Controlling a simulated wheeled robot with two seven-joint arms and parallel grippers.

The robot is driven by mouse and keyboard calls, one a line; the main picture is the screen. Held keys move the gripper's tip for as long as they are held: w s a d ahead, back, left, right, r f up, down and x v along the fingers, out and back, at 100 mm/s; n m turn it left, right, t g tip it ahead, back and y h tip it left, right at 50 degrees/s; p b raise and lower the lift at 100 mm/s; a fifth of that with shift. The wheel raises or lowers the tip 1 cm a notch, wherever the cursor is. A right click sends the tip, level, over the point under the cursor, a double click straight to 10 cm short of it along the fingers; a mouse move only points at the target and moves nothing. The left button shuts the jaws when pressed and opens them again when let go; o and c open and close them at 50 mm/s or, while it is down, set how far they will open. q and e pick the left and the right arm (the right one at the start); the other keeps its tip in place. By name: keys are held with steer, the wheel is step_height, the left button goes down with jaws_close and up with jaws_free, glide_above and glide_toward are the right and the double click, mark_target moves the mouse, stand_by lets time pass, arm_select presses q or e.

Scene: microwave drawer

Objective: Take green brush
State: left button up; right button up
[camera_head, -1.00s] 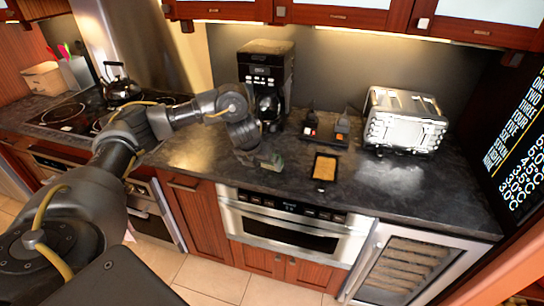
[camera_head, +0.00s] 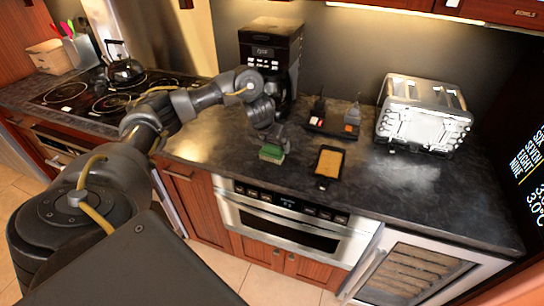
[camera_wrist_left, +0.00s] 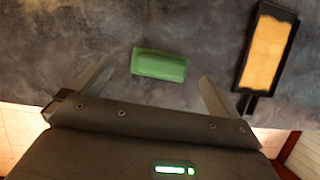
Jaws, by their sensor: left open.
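The green brush (camera_head: 272,153) lies on the dark countertop near its front edge, left of the pan with the tan content. In the left wrist view the green brush (camera_wrist_left: 159,65) is a small green block, lying just ahead of and between the two fingers. My left gripper (camera_head: 274,143) is just over the brush in the head view and hides part of it. In the left wrist view my left gripper (camera_wrist_left: 155,80) has its fingers spread wide, with nothing held between them. My right gripper is not in view.
A black pan with tan content (camera_head: 329,161) lies right of the brush. Behind stand a coffee maker (camera_head: 268,50), a small black tray with bottles (camera_head: 334,122) and a silver toaster (camera_head: 422,112). The counter's front right is clear.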

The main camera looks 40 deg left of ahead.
mark_target(272, 146)
arm_select(q)
steer(key=shift+w+d+f, duration=0.1)
steer(key=shift+w+f, duration=0.05)
steer(key=shift+w, duration=0.05)
steer(key=shift+f, duration=0.25)
steer(key=p+x, duration=0.1)
steer(key=x, duration=0.2)
steer(key=shift+w+f, duration=0.15)
steer(key=shift+f, duration=0.05)
steer(key=shift+w+a+f, duration=0.25)
steer(key=shift+f, duration=0.2)
steer(key=shift+d, duration=0.1)
steer(key=shift+c, duration=0.9)
steer(key=c, duration=0.8)
steer(key=shift+c, duration=0.2)
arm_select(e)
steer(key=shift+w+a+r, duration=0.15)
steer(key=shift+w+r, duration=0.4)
arm_select(q)
steer(key=shift+r, duration=0.1)
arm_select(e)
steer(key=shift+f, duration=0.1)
